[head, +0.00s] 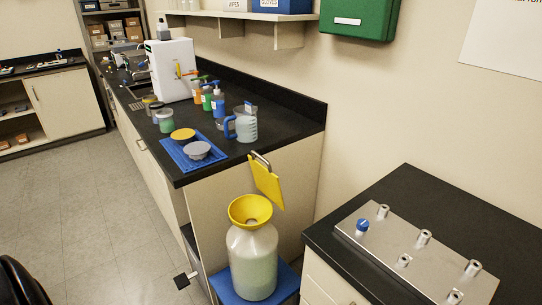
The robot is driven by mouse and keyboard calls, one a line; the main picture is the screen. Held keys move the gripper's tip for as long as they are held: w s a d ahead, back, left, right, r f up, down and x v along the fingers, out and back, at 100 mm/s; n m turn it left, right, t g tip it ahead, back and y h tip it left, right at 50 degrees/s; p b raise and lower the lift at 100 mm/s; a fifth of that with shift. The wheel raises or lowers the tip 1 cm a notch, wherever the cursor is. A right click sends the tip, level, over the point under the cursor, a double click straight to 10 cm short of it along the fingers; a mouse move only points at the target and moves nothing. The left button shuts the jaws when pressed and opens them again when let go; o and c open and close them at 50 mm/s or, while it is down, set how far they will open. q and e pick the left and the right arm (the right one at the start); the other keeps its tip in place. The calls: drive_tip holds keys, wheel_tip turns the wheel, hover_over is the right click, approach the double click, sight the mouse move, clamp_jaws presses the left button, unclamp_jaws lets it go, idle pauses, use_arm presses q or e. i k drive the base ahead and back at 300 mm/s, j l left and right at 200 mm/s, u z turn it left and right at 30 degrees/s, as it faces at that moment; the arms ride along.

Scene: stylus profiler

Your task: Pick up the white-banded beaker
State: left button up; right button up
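I cannot make out a beaker with a clear white band. A clear pitcher-like vessel with a blue handle (246,127) stands upright on the black counter, near its right end. A clear container (223,123), partly hidden by the pitcher and its handle, stands just behind it. A jar with greenish contents (166,122) stands farther left, by other small jars. Neither of my grippers can be made out in the head view.
A blue tray (176,153) with yellow-topped and grey-topped items lies at the counter's front. Several pump bottles stand behind. A carboy (252,262) with a yellow funnel (250,210) stands below the counter end. A metal plate with fittings (400,268) lies on the right bench. Open floor lies left.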

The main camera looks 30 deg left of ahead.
sight(165, 116)
drive_tip(key=u, duration=1.85)
